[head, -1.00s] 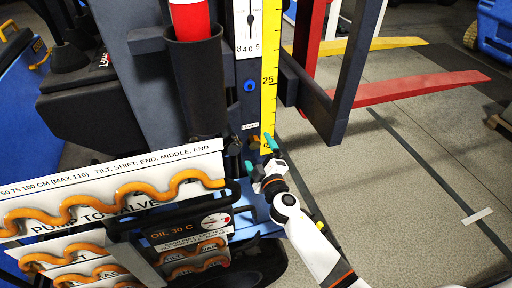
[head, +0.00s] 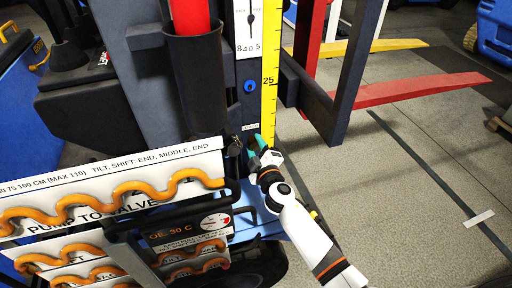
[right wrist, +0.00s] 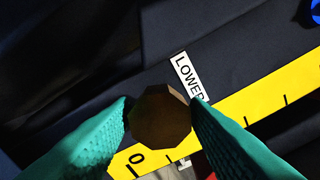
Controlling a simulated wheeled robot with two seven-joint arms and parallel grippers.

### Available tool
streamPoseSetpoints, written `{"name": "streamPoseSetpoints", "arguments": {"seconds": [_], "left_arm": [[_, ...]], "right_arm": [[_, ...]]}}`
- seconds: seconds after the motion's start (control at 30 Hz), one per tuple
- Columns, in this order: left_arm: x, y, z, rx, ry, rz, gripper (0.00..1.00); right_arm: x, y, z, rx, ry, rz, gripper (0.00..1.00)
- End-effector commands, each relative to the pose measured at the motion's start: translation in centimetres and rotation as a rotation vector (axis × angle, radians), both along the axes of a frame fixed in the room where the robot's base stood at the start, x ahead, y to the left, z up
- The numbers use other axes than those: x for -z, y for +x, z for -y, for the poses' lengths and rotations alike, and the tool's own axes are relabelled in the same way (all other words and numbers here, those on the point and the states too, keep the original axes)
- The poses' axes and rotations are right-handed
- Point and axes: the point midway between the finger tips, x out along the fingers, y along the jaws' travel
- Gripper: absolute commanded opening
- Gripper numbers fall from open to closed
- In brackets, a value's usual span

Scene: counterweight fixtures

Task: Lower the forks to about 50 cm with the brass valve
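The brass valve (right wrist: 161,115) is a dark brass, many-sided knob beside the LOWER label (right wrist: 188,75) in the right wrist view. My right gripper (right wrist: 160,103) has its teal fingertips on both sides of the knob, close against it, and appears shut on it. In the head view my right gripper (head: 256,148) is at the foot of the mast, and its fingers mostly hide the valve. The red fork (head: 420,92) and yellow fork (head: 375,45) stick out to the right above the floor. The yellow scale (head: 269,100) shows 25. My left gripper is not in view.
A board with orange wavy hoses (head: 120,197) and a pressure dial (head: 215,221) stands at the lower left. A dark tube holding a red object (head: 192,15) is left of the scale. A white gauge (head: 248,30) is above.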

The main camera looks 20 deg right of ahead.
Motion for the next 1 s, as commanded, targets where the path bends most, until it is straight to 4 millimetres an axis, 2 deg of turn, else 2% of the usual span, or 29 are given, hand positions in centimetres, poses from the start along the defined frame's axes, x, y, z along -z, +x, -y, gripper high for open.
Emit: {"name": "streamPoseSetpoints", "arguments": {"seconds": [0.03,0.13,0.43,0.53,0.7,0.8,1.0], "left_arm": [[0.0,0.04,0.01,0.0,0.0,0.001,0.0],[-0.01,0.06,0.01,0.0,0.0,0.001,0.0],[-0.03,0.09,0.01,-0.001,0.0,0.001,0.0],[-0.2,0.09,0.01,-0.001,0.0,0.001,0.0],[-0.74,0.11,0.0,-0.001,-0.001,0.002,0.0],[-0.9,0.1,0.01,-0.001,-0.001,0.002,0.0],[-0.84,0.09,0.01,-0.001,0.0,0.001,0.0]], "right_arm": [[0.01,-0.01,0.0,0.0,0.0,0.0,0.33],[0.01,-0.01,0.0,0.0,0.0,0.0,0.18],[0.01,-0.02,0.0,0.0,-0.013,0.0,0.18],[-0.04,-0.01,0.01,-0.001,-0.132,0.004,0.18],[-0.1,-0.01,0.01,-0.002,-0.468,0.015,0.18],[-0.06,0.0,0.03,0.0,-0.586,0.019,0.18],[0.04,-0.02,-0.02,0.0,-0.616,0.02,0.18]]}}
